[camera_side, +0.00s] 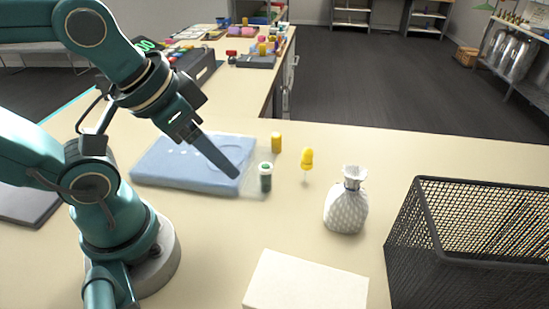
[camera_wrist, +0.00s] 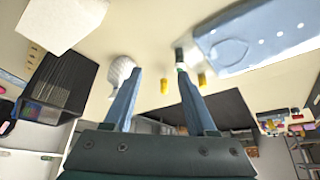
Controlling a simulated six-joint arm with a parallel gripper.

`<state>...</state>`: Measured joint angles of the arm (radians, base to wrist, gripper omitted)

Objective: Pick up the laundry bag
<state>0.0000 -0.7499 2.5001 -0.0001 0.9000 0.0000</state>
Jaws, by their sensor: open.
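The laundry bag (camera_side: 346,206) is a small white patterned sack with a gathered neck. It stands upright on the table, right of my gripper and left of the black mesh basket. It also shows in the wrist view (camera_wrist: 121,71), partly behind the left finger. My gripper (camera_side: 238,174) is in the air over the right end of the folded blue cloth, angled down, clear of the bag. In the wrist view my gripper (camera_wrist: 160,72) has its two fingers wide apart with nothing held between them.
A black mesh basket (camera_side: 425,225) stands at the right. A white block (camera_side: 306,283) lies in front. The folded blue cloth (camera_side: 170,165), a green-topped spool (camera_side: 265,180), a yellow cylinder (camera_side: 276,142) and a yellow pin-shaped item (camera_side: 307,158) are left of the bag.

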